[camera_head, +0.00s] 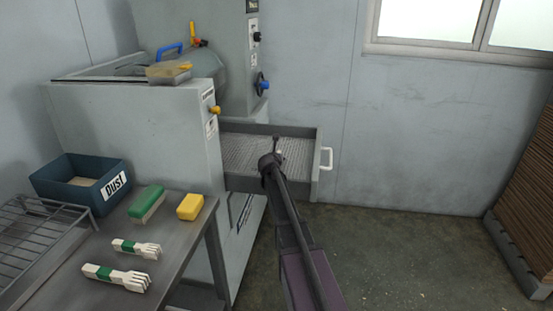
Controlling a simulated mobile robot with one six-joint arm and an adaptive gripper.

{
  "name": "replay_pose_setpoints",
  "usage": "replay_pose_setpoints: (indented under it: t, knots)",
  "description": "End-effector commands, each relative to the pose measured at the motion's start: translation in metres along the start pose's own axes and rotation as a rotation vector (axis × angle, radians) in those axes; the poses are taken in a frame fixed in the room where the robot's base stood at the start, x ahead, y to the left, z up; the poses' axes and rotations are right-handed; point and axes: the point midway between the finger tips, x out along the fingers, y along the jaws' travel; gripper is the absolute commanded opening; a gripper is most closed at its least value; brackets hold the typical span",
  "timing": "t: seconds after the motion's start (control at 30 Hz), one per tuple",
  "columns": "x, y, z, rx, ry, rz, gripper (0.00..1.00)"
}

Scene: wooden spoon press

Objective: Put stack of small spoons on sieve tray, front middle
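The sieve tray (240,150) is a grey drawer with a perforated floor and a white handle (326,158), pulled out from the machine. My dark arm reaches up from the bottom of the picture, and my gripper (278,148) is over the right part of the tray. A small pale spot shows by the gripper tip; I cannot tell whether it is a held thing. The fingers are too small and dark to read as open or shut. No stack of small spoons can be made out clearly. The tray floor in view looks bare, though my arm hides part of it.
On the metal table (180,240) at left lie two pale fork-like bundles with green bands (136,248) (117,277), a green brush-like block (147,203) and a yellow block (190,207). A blue dust bin (65,178) and wire rack (40,235) stand beside them.

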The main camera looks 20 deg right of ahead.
Motion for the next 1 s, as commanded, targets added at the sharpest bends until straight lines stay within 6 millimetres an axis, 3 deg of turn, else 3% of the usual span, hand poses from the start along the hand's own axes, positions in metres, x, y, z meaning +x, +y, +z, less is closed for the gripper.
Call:
replay_pose_setpoints:
  t: [0.6,1.0]
  knots:
    - [-0.071,-0.001,0.001,0.000,0.000,0.000,0.56]
    - [-0.075,0.000,0.000,0.001,0.000,-0.001,0.56]
